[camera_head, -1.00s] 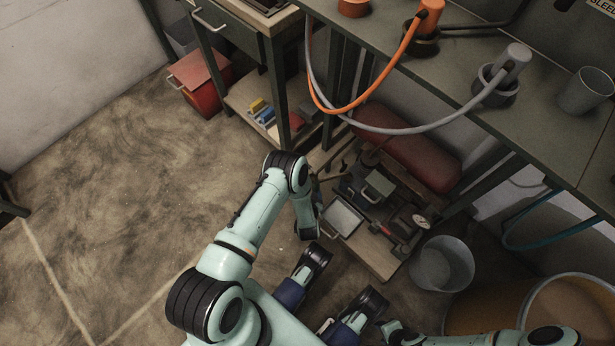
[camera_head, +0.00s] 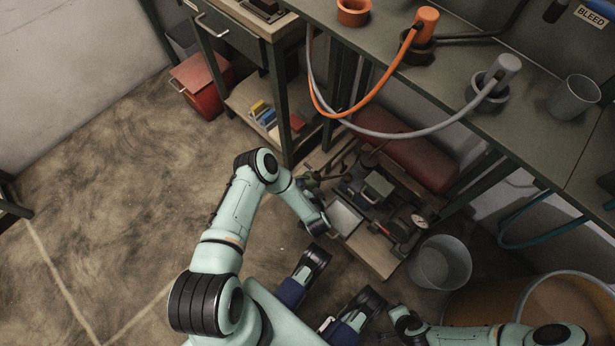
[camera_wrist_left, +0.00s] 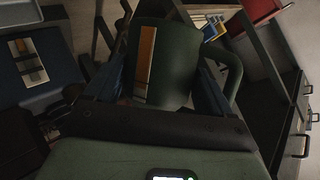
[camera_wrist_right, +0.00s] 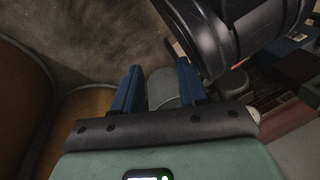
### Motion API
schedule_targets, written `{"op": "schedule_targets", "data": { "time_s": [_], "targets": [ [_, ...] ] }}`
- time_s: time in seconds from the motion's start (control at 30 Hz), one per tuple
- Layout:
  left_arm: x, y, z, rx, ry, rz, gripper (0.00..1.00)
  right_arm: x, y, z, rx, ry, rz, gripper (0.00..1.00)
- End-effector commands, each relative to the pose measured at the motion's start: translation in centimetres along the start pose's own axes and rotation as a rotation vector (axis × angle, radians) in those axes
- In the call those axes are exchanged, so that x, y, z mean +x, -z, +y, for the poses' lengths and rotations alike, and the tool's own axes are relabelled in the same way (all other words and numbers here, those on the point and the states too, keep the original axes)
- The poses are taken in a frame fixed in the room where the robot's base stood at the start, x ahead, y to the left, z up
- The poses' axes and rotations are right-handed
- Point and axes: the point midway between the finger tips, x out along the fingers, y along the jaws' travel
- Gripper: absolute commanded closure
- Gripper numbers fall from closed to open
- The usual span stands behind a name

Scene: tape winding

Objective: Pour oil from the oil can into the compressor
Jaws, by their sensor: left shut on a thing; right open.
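The oil can (camera_wrist_left: 175,62) is dark green with a yellow-orange and white label stripe and a handle on its right. My left gripper (camera_wrist_left: 163,78) is shut on it, with a blue finger on each side. In the head view my left arm largely hides the gripper and can, so the spout cannot be made out. The compressor, with a red tank (camera_head: 415,163), stands low under the bench, to the right of my left arm. My right gripper (camera_wrist_right: 159,70) is open, its blue fingers apart with nothing held.
A grey bucket (camera_head: 440,263) stands right of the compressor's wooden base. Orange drums (camera_head: 485,307) stand at the lower right. Orange (camera_head: 378,85) and grey (camera_head: 410,131) hoses hang off the bench above the compressor. The floor at left is clear.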

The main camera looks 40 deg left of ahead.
Motion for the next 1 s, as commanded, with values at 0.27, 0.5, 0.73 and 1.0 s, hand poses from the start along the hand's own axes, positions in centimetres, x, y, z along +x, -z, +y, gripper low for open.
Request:
{"op": "schedule_targets", "data": {
  "time_s": [0.27, 0.5, 0.73, 1.0],
  "targets": [
    [-1.1, 1.6, -1.0, 0.094, 0.04, -0.048, 0.59, -1.3, 1.5, -1.2, -0.013, 0.021, 0.051, 0.58],
    [-1.8, 2.5, -1.4, 0.151, 0.064, -0.078, 0.59, -2.3, 2.6, -2.2, -0.022, 0.04, 0.088, 0.58],
    [-2.2, 3.2, -1.8, 0.202, 0.086, -0.108, 0.59, -2.9, 3.0, -2.8, -0.028, 0.049, 0.103, 0.58],
    [-2.3, 3.3, -1.8, 0.214, 0.09, -0.117, 0.59, -3.0, 3.1, -2.9, -0.029, 0.051, 0.106, 0.58]
  ]
}}
